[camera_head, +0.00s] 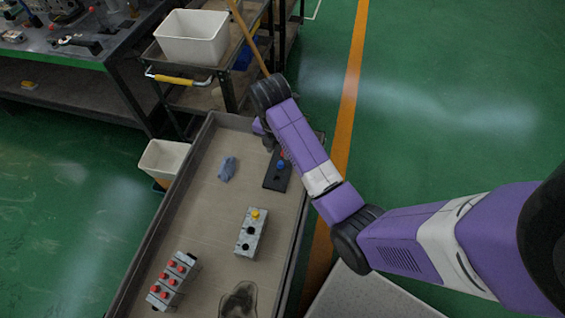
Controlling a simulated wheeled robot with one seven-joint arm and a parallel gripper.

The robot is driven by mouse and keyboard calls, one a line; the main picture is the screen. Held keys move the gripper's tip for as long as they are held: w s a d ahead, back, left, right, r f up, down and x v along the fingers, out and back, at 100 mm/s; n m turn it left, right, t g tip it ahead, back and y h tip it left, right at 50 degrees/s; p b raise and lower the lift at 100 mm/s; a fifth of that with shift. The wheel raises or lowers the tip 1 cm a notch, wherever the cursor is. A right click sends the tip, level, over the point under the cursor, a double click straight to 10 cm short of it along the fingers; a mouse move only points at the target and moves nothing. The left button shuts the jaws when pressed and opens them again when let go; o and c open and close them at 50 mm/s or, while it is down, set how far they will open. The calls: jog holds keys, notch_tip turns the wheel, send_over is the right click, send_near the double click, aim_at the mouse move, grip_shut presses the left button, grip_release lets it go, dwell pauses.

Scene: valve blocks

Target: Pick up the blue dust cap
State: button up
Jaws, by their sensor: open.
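A small blue dust cap (281,164) sits on a dark flat plate (274,181) near the far right of the tray-topped bench. A bit of red shows just behind the cap, partly hidden by my arm. My purple arm reaches in from the right. My gripper (267,141) is open near the bench's far end, slightly above and left of the cap in the picture. It is mostly hidden by my wrist, and its fingertips are hard to make out. It appears apart from the cap.
A silver valve block (250,238) with a yellow cap and a block with several red caps (172,281) stand nearer. A crumpled blue cloth (227,169) lies left of the plate. The bench's raised rim (160,221) surrounds them. A cart with a white bin (192,37) stands beyond.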

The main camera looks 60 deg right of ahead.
aim_at(281, 163)
jog(key=f, duration=0.5)
jog(key=f+p, duration=0.1)
jog(key=f, duration=0.1)
jog(key=shift+s+d+f, duration=0.1)
jog(key=shift+d+f, duration=0.1)
jog(key=shift+d, duration=0.15)
jog(key=shift+c, duration=0.4)
grip_shut()
